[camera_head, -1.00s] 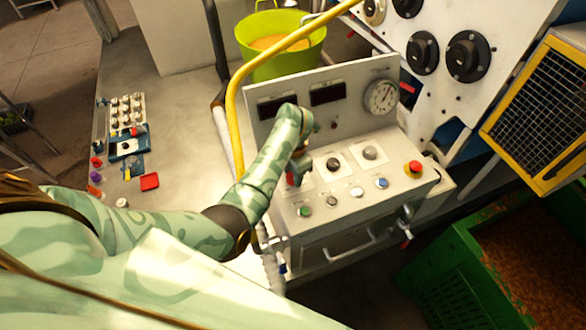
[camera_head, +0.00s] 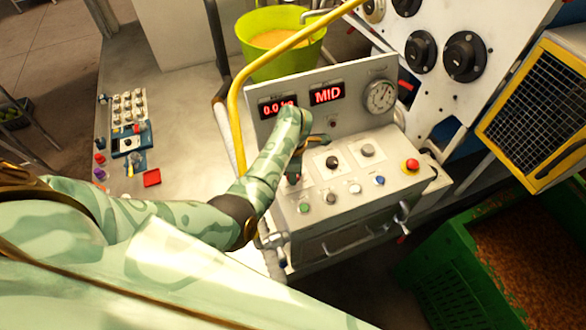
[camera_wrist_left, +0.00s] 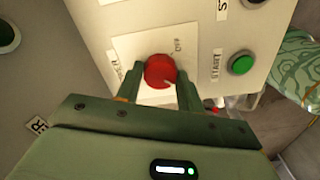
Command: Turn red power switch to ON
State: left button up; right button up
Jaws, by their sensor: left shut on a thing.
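The red power switch (camera_wrist_left: 160,71) is a round knob on a white plate in the left wrist view. An OFF label shows beside it, and another label on the plate's other side is partly covered. My left gripper (camera_wrist_left: 161,82) is shut on the knob, one finger on each side. In the head view my left gripper (camera_head: 296,168) is over the left part of the control panel (camera_head: 345,215) and mostly hides the switch. The displays are lit: one reads about 0.0 (camera_head: 278,106), the other MID (camera_head: 327,94). My right gripper is not in view.
A green START button (camera_wrist_left: 241,64) is close to the switch. Other knobs, buttons and a red mushroom button (camera_head: 412,166) sit on the panel. A yellow bar (camera_head: 233,105) runs close beside my arm. A green crate (camera_head: 440,285) stands at lower right.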

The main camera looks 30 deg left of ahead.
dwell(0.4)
pick_arm(q)
jog(key=o, duration=1)
jog(key=shift+d, duration=0.1)
notch_tip(320, 180, up, 16)
jog(key=p, duration=0.4)
jog(key=shift+r, duration=0.2)
jog(key=shift+f, duration=0.1)
